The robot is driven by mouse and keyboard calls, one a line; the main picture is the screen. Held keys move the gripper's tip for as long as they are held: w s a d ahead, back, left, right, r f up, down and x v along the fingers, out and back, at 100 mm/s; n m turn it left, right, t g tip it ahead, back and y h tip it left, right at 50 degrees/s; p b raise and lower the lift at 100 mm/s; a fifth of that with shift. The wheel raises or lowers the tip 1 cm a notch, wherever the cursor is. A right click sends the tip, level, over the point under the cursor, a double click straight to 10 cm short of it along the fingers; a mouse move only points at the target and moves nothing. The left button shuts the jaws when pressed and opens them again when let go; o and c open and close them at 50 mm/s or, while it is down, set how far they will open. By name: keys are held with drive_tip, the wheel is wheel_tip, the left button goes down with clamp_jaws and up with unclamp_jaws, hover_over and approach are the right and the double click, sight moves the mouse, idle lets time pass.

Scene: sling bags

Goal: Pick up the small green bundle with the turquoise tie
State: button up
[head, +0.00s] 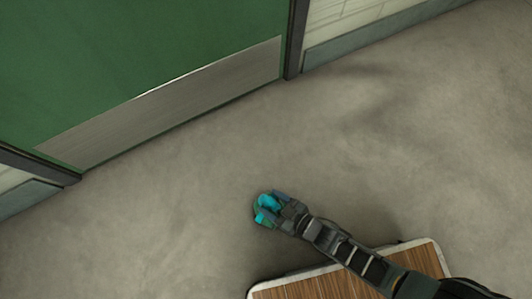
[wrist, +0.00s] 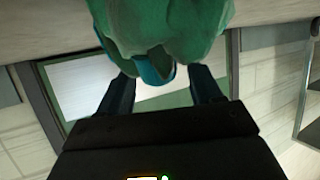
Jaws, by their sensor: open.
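The small green bundle (head: 258,211) with its turquoise tie (head: 267,203) is at the tip of my gripper (head: 276,204) in the head view, seen against the grey floor. My gripper partly covers it. In the wrist view the green bundle (wrist: 165,25) fills the top centre and is cut off by the edge. Its turquoise tie (wrist: 152,68) hangs toward the space between the two dark fingers of my gripper (wrist: 162,74). The fingers are apart, one on each side of the tie. I cannot tell whether they touch the bundle, or whether it rests on the floor.
A wooden surface with a pale rim (head: 318,287) lies under my arm at the bottom of the head view. A green door with a metal kick plate (head: 170,105) stands at the upper left. The grey floor (head: 400,140) around the bundle looks clear.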

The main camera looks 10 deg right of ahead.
drive_tip(key=shift+c, duration=0.2)
clamp_jaws()
idle(0.3)
